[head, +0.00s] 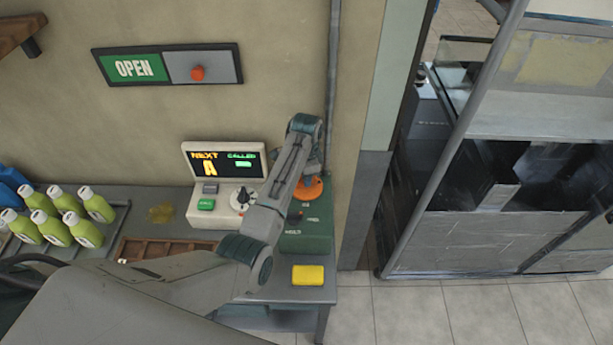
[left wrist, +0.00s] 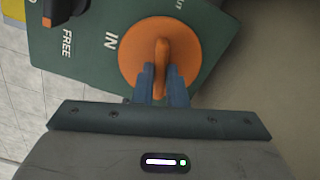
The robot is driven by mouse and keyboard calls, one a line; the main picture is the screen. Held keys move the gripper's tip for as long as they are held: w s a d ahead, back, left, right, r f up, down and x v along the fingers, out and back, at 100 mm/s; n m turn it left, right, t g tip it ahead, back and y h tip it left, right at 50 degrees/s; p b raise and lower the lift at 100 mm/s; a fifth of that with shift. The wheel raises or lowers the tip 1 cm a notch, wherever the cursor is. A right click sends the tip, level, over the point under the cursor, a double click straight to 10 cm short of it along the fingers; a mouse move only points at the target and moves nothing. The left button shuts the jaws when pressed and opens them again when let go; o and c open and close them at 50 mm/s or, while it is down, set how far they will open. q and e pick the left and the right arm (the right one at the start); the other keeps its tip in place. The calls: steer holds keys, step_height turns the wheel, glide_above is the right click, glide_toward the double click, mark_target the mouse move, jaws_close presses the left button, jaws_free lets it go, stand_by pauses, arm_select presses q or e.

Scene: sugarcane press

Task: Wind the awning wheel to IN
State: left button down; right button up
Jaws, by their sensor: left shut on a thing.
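The orange awning wheel (head: 311,191) sits on a dark green box (head: 308,240) against the wall. In the left wrist view the wheel (left wrist: 132,62) has a raised orange grip bar across its middle. The word IN is printed on the green panel (left wrist: 85,55) just left of the wheel; another label right of the wheel is partly cut off. My left gripper (left wrist: 160,88) is shut on the wheel's raised grip. In the head view my left arm hides part of the wheel and box. My right gripper is not in view.
A dark lever (left wrist: 62,10) stands on the panel near the word FREE. A yellow block (head: 308,275) lies at the table's front. A queue display (head: 224,162) stands left of my arm, with green bottles (head: 62,215) further left. An OPEN sign (head: 168,66) hangs on the wall.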

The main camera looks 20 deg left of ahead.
arm_select(q)
steer(key=m, duration=0.7)
steer(key=shift+w+r, duration=0.1)
steer(key=shift+r, duration=0.05)
steer(key=m, duration=0.4)
steer(key=shift+m, duration=2)
steer(key=shift+r, duration=0.1)
steer(key=c, duration=1.6)
jaws_free()
steer(key=shift+c, duration=0.2)
steer(key=shift+o, duration=0.9)
